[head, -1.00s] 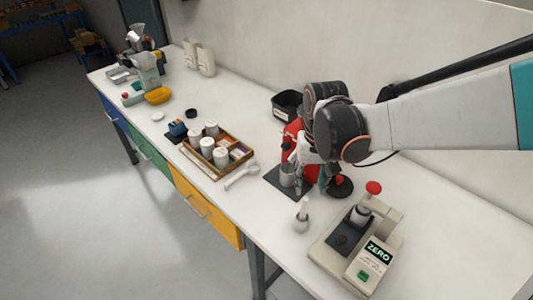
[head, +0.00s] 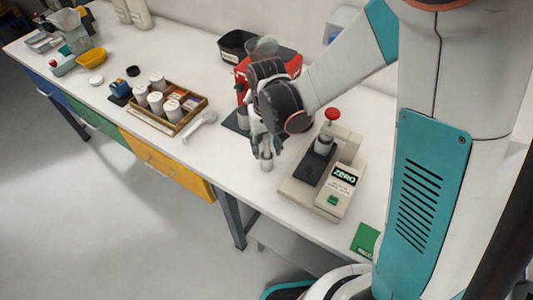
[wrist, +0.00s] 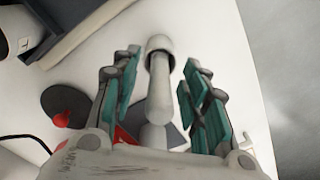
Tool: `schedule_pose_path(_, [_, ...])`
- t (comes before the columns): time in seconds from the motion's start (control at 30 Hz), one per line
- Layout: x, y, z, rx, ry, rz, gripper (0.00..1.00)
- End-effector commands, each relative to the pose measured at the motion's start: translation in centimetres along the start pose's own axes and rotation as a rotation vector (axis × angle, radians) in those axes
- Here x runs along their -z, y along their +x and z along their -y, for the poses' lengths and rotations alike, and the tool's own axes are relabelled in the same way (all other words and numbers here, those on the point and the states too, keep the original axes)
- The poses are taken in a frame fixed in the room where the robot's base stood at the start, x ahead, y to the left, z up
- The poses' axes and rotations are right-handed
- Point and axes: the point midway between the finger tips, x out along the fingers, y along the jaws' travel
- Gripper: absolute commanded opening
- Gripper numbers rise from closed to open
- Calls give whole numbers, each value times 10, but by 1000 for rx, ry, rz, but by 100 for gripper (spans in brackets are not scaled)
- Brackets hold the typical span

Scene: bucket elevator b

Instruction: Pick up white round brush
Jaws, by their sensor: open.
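The white round brush (head: 266,164) stands on the white bench near its front edge, left of the scale. In the wrist view the brush (wrist: 159,85) shows its pale round part and narrower shaft between the fingers. My gripper (head: 265,150) is over the brush in the head view and hides its upper part. In the wrist view my gripper (wrist: 158,88) is open, with teal-padded fingers on both sides of the brush and visible gaps to it.
A scale marked ZERO (head: 321,182) stands close to the right. A wooden tray (head: 188,123) with white containers and a white scoop (head: 199,128) are to the left. A red machine (head: 283,65) and black bin (head: 236,46) stand behind. The bench's front edge is near the brush.

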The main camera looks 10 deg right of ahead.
Motion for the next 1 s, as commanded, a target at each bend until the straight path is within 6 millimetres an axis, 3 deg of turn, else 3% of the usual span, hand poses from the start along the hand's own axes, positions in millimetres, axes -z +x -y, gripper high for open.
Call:
schedule_pose_path(0.23, [0, 4, 0, 0, 0, 0, 41])
schedule_pose_path(0.43, [0, 4, 0, 0, 0, 0, 0])
schedule_pose_path(1.0, [0, -5, 0, 0, 0, 0, 0])
